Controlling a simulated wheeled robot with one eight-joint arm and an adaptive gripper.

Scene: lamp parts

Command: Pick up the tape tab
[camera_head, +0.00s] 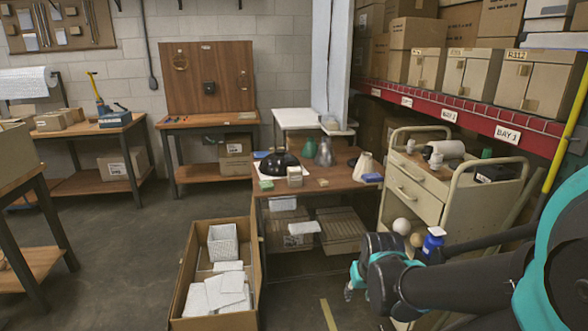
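I cannot pick out the tape tab with certainty. A small tan piece (323,182) lies flat near the front of the middle wooden table (335,178), but it is too small to identify. A flat blue item (372,177) lies at that table's right front corner. My arm reaches in from the right edge. My gripper (349,291) appears small at the arm's end, low and in front of the table, apart from the tabletop items. Its fingers are mostly hidden behind my arm, so their opening and any held thing cannot be made out.
The table holds a black dome (279,163), grey cone shades (324,153) and small boxes (294,176). A beige cart (484,208) stands right, behind my arm. An open carton (188,270) with white packets stands on the floor, left of my gripper. Floor farther left is clear.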

